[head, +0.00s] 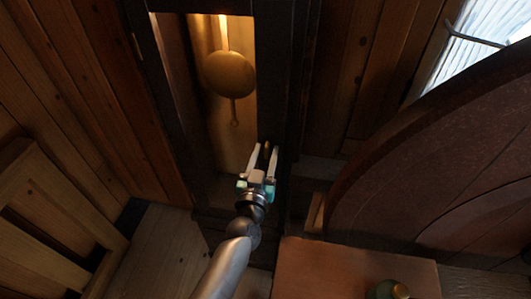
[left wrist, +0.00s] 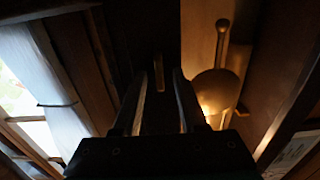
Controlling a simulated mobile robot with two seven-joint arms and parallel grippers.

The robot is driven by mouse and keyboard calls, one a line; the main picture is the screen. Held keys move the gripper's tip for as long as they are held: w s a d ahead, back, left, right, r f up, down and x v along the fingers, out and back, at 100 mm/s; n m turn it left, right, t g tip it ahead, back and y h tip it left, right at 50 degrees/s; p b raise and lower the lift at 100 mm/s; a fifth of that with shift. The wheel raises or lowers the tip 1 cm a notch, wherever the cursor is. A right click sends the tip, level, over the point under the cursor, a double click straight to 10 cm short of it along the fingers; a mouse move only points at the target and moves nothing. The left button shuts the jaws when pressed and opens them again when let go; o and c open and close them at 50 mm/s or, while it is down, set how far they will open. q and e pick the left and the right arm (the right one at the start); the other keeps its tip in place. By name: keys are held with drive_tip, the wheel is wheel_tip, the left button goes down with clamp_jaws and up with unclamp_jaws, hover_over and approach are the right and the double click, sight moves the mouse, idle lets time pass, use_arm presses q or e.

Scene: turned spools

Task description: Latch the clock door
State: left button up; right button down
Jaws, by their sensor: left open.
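The tall clock case has a dark door frame (head: 272,70) around a lit opening. A round brass pendulum (head: 230,72) hangs behind it and also shows in the left wrist view (left wrist: 216,90). A small brass latch piece (head: 266,148) sits on the door's right upright; in the left wrist view it looks like a thin upright bar (left wrist: 158,72). My left gripper (head: 263,153) is open, its two pale fingers pointing at the upright, one on each side of the latch. I cannot tell whether they touch it. My right gripper is out of view.
A reddish-brown tabletop (head: 345,268) with a dark green round object (head: 389,289) stands at the front right. A large curved wooden piece (head: 450,160) fills the right. A wooden chair or bench (head: 55,230) stands at the left. A window (head: 480,45) is at top right.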

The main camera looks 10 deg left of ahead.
use_arm(q)
clamp_jaws()
idle(0.4)
